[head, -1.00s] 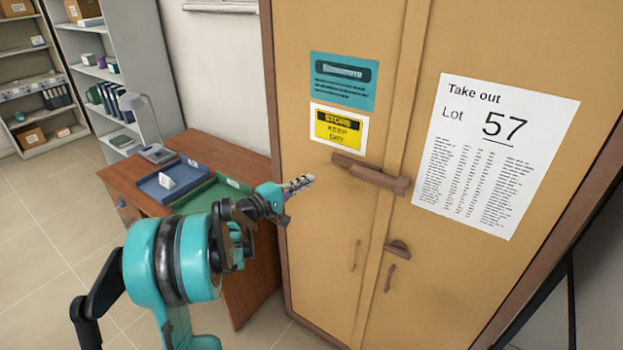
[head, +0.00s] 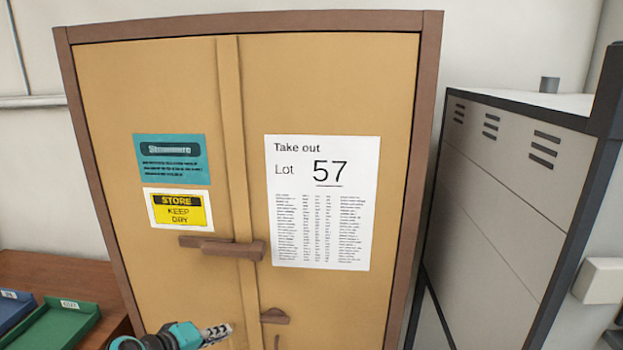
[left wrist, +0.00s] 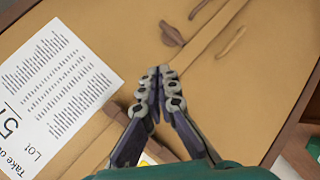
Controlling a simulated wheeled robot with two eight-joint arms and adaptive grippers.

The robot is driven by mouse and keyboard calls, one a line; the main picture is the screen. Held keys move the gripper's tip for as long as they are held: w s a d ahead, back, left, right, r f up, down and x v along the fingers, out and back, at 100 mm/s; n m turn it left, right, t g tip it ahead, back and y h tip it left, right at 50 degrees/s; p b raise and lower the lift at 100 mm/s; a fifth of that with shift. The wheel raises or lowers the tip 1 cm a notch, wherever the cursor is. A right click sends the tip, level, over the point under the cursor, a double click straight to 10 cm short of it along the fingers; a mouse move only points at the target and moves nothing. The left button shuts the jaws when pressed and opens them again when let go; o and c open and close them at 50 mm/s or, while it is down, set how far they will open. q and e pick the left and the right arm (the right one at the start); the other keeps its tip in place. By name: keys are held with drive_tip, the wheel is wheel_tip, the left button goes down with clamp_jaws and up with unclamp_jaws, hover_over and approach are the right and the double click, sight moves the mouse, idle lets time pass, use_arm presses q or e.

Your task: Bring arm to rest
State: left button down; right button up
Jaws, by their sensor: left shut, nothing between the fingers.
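My left gripper (head: 218,333) shows at the bottom edge of the head view, in front of the lower part of the tan cabinet (head: 335,95). Its fingers are together with nothing between them. In the left wrist view the shut fingers (left wrist: 160,75) point at the cabinet front (left wrist: 245,85). The gripper looks apart from the doors, though the gap is hard to judge. Most of my left arm is out of the head view. My right gripper is not in view.
The cabinet doors are shut, with a brown latch (head: 225,248) across them and a "Lot 57" sheet (head: 322,215). A brown desk (head: 60,270) with a green tray (head: 60,325) and a blue tray (head: 12,308) stands at left. A grey vented unit (head: 500,190) stands at right.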

use_arm(q)
drive_tip(key=s+d+f+m+g+y+b, duration=0.1)
drive_tip(key=s+f+m+y+b, duration=0.1)
drive_tip(key=s+f, duration=0.4)
drive_tip(key=s+d+f+m+g+y+b, duration=0.2)
drive_tip(key=s+f+m, duration=0.3)
drive_tip(key=s, duration=0.7)
drive_tip(key=shift+s+f+y+b, duration=0.35)
drive_tip(key=shift+f+y+b, duration=0.15)
drive_tip(key=shift+f+y, duration=0.15)
